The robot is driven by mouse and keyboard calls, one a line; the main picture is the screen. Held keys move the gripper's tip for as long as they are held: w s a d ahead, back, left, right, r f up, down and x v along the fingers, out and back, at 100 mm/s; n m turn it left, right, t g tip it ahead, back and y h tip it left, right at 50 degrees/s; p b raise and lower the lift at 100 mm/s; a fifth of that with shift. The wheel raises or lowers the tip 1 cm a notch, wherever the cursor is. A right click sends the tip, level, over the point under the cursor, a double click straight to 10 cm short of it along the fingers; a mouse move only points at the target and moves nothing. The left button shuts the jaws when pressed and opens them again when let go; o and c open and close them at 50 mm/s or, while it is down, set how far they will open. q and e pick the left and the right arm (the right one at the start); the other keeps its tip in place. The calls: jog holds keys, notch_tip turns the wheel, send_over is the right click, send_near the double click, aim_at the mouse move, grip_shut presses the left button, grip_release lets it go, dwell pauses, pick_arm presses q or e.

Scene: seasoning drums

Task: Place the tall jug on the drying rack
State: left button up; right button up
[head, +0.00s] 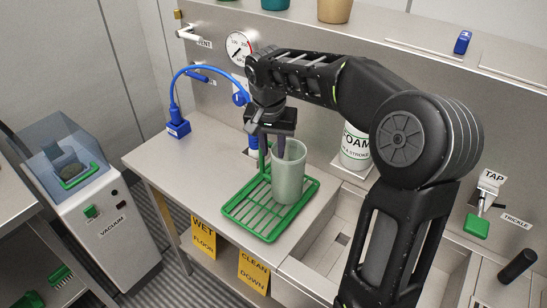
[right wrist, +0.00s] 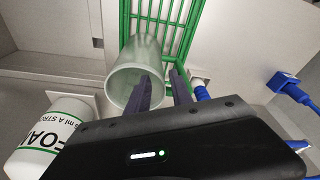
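The tall jug (head: 288,178) is a pale green, translucent, open-topped vessel. It stands upright on the right part of the green drying rack (head: 244,222), on the counter left of the sink. In the right wrist view I look into the mouth of the jug (right wrist: 136,82), with the rack (right wrist: 178,30) beyond it. My right gripper (head: 269,148) is at the jug's rim with its fingers spread apart. One finger reaches inside the mouth and the other is outside the wall, seen in the right wrist view (right wrist: 163,88). My left gripper is not in view.
A white foam bottle (head: 355,147) stands behind the sink (head: 335,235). A blue hose (head: 178,88) arches at the counter's back left. A tap (head: 487,190) is at right. A vacuum machine (head: 110,225) stands left, across a gap. The counter left of the rack is clear.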

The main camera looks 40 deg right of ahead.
jog(key=v, duration=0.7)
jog(key=shift+r, duration=0.2)
dwell(0.5)
